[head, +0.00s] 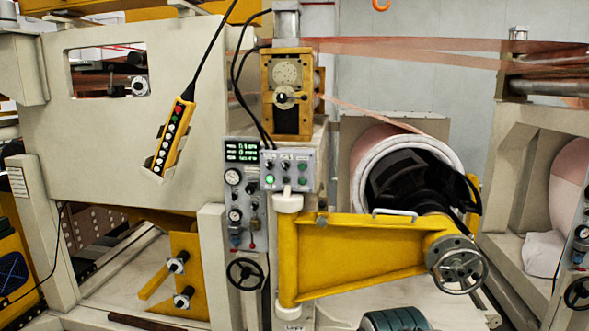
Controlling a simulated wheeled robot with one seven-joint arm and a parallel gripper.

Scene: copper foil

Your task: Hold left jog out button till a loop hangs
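A grey control box (287,170) with several small knobs and buttons stands on a post left of centre, and one button (270,180) glows green. Its labels are too small to read, so I cannot tell which control is the left jog out button. A yellow pendant (174,134) with a column of buttons hangs on a black cable at the left. A copper foil strip (370,113) runs down from the yellow roller unit (286,92) to the large roll (378,145). It looks nearly straight, with no hanging loop visible. My gripper is not in view.
A yellow swing arm (355,250) with a handwheel (459,264) juts out below the roll. A gauge panel (243,205) stands beside the control box. Wider foil bands (410,47) cross at upper right. A rounded dark teal object (395,320) shows at the bottom edge.

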